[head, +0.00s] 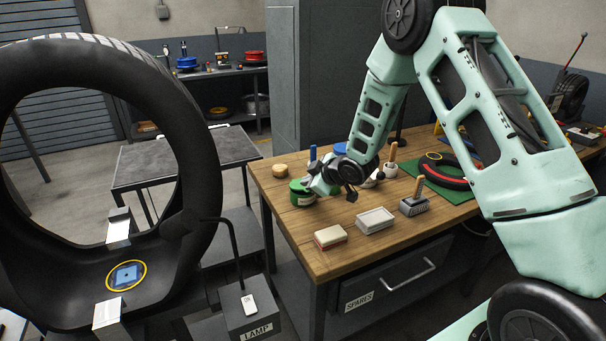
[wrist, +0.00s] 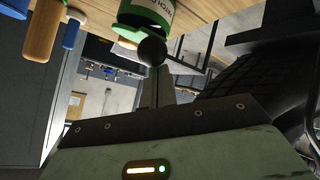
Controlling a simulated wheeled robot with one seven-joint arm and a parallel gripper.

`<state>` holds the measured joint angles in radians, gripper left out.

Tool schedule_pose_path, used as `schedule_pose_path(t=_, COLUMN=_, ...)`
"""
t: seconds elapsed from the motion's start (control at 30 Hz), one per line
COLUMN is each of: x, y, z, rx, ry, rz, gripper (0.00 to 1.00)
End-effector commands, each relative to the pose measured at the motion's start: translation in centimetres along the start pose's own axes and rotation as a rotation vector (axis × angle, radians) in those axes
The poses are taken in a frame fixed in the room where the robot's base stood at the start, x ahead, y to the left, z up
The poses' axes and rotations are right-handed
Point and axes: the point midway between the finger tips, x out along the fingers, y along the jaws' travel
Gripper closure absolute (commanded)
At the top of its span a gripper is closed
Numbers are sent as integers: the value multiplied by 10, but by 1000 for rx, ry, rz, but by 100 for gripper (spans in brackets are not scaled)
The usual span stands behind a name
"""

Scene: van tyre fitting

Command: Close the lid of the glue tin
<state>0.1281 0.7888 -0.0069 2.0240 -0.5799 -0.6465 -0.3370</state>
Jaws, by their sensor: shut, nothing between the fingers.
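The glue tin (head: 302,192) is a green tin with a pale label on the left part of the wooden bench. In the wrist view the tin (wrist: 150,14) shows at the top, cut off by the frame edge. A green part and a dark round knob (wrist: 152,52) show at its end, in front of my fingertips. I cannot tell the lid's exact angle. My gripper (head: 314,184) is shut and empty, right beside the tin in the head view. In the wrist view its fingers (wrist: 156,80) point at the knob; whether they touch it is unclear.
A round wooden-coloured piece (head: 280,171) lies left of the tin. In front are a brush-like block (head: 330,236), a white tray (head: 375,220) and a grey holder (head: 413,206) with a wooden handle. A large tyre (head: 190,130) stands left of the bench.

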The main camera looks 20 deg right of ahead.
Motion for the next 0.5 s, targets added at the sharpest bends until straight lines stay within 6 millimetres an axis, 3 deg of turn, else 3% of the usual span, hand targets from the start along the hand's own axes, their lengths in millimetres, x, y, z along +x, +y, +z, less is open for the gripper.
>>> schedule_pose_path(t=0.5, x=4, y=-5, z=7, rx=-8, ry=20, rz=15, gripper=100)
